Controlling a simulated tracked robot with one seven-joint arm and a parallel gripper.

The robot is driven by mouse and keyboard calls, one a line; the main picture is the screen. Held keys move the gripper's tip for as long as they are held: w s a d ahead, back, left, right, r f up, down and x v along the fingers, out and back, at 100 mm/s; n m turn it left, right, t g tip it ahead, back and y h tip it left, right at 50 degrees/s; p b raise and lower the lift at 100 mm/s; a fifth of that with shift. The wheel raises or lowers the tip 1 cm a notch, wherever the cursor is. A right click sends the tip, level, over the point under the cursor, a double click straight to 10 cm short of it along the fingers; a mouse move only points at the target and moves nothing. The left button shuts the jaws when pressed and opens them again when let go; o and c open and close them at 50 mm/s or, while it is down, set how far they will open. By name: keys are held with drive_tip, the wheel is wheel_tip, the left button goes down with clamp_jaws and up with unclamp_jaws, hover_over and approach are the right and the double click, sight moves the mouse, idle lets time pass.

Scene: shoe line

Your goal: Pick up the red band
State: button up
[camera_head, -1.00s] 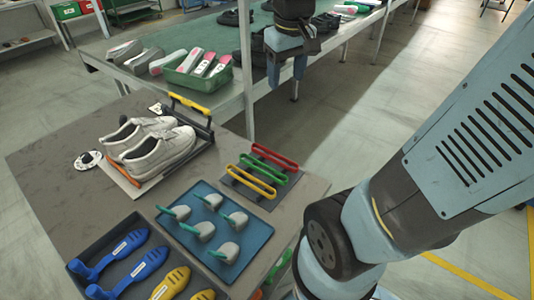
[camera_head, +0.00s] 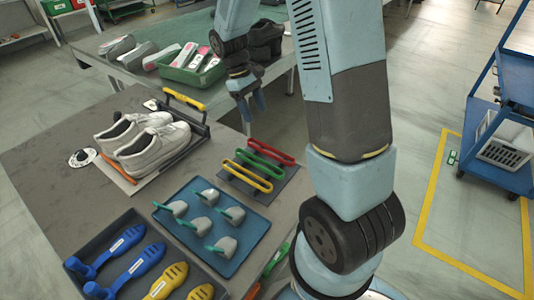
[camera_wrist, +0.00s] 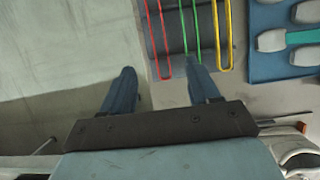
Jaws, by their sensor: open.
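The red band (camera_head: 272,151) is a long loop, farthest back of three bands on a dark holder (camera_head: 287,180). The green band (camera_head: 262,165) and yellow band (camera_head: 246,180) lie beside it. My gripper (camera_head: 253,112) is open and empty, beyond the red band near the table's far edge. In the wrist view, my gripper (camera_wrist: 160,72) has its fingers spread, and the end of the red band (camera_wrist: 166,76) appears between them. The green band (camera_wrist: 184,40) reaches toward the right finger, and the yellow band (camera_wrist: 217,50) lies farther right. I see no contact with the red band.
White shoes (camera_head: 150,145) sit on a stand with a yellow handle (camera_head: 184,98) left of the bands. A blue tray (camera_head: 250,232) with grey pieces lies in front. A green bin (camera_head: 188,76) is on the back table. A blue cart (camera_head: 500,165) stands on the right.

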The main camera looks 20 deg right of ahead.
drive_tip(key=x, duration=1.4)
drive_tip(key=shift+w+d+f, duration=0.1)
drive_tip(key=shift+w+f, duration=0.05)
drive_tip(key=shift+f, duration=0.05)
drive_tip(key=c, duration=1.1)
drive_tip(key=shift+r, duration=0.1)
